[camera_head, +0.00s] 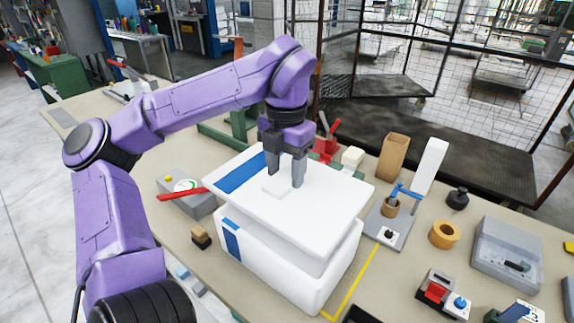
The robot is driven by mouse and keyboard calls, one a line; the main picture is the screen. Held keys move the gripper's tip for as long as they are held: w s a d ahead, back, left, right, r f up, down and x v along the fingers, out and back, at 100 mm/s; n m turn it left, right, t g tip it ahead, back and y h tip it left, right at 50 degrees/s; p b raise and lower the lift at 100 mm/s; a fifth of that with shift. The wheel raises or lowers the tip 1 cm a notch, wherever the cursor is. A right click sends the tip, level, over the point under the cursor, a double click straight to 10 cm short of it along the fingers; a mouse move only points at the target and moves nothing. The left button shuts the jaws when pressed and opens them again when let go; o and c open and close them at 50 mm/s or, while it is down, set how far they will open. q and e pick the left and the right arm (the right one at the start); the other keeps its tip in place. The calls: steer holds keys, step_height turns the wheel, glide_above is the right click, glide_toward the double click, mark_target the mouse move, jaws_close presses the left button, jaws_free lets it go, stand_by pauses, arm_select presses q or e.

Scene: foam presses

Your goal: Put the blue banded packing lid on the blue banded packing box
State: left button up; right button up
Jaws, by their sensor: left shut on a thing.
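The packing lid (325,200) is a white slab with a blue band across its left end. My left gripper (284,178) points down from above and is shut on the low white block in the middle of the lid's top. The lid is over the white packing box (280,268), which has a blue band on its left front. A shadowed gap shows between the lid's front edge and the box rim, so the lid appears slightly above it. The lid covers most of the box's opening. Both blue bands are on the left. My right gripper is not in view.
A grey box with a gauge (187,203) and red lever stands close left of the lid. A grey stand with a blue clamp (388,220) is close right. A yellow line (352,283) runs along the table beside the box. An orange ring (444,235) lies farther right.

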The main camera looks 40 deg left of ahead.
mark_target(287, 176)
arm_select(q)
steer(key=shift+w+f+b, duration=0.25)
steer(key=shift+f+b, duration=0.1)
steer(key=shift+f, duration=0.1)
step_height(287, 176, down, 4)
steer(key=b, duration=0.3)
steer(key=shift+s+r, duration=0.1)
steer(key=shift+s, duration=0.05)
steer(key=shift+f+b, duration=0.5)
steer(key=shift+f, duration=0.15)
steer(key=shift+r+p, duration=0.1)
steer(key=shift+p, duration=0.25)
stand_by(0.3)
steer(key=shift+f+b, duration=1.05)
steer(key=shift+f, duration=0.4)
steer(key=o, duration=1.2)
